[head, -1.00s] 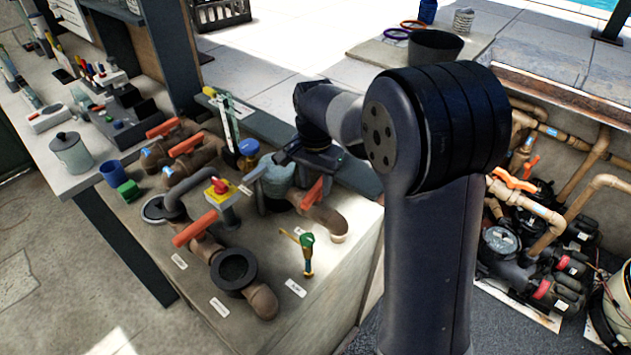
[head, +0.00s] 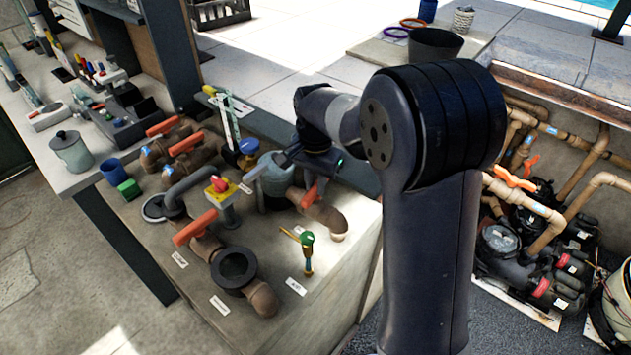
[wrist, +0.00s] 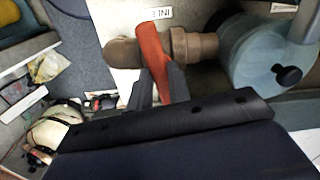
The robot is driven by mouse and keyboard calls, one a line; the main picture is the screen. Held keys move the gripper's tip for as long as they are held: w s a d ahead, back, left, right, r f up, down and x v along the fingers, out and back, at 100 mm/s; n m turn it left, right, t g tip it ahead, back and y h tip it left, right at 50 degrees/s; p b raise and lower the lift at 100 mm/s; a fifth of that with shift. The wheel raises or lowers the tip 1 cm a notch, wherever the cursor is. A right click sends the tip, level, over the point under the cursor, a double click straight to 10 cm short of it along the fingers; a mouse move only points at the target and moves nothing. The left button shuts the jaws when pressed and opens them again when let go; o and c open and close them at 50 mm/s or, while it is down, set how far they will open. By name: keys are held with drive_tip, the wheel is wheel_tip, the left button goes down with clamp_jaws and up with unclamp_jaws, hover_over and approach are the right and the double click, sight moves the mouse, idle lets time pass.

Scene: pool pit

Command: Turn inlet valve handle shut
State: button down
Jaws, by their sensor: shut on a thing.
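The inlet valve handle (wrist: 152,45) is a flat orange lever, seen in the wrist view near an upside-down label (wrist: 158,13) that appears to read INLET. It lies steeply across the brown pipe (wrist: 195,45), slightly tilted. My gripper (wrist: 161,88) is shut on the handle, one grey finger on each side of it. In the head view the handle (head: 309,194) shows just below my gripper (head: 300,172), beside the blue-grey round housing (head: 275,180). The fingertips are largely hidden in that view.
Other orange handles (head: 195,228) and a red knob (head: 219,184) stand left on the bench. A small green-topped tap (head: 307,250) is close in front. A blue knob (head: 249,147) stands behind the housing. Pumps and pipes (head: 520,250) fill the pit at right.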

sight(316, 187)
drive_tip(key=shift+m, duration=1.2)
drive_tip(key=c, duration=1.3)
unclamp_jaws()
drive_tip(key=shift+r, duration=0.15)
wheel_tip(316, 187, up, 11)
drive_tip(key=shift+f+b, duration=0.2)
drive_tip(key=shift+b, duration=0.15)
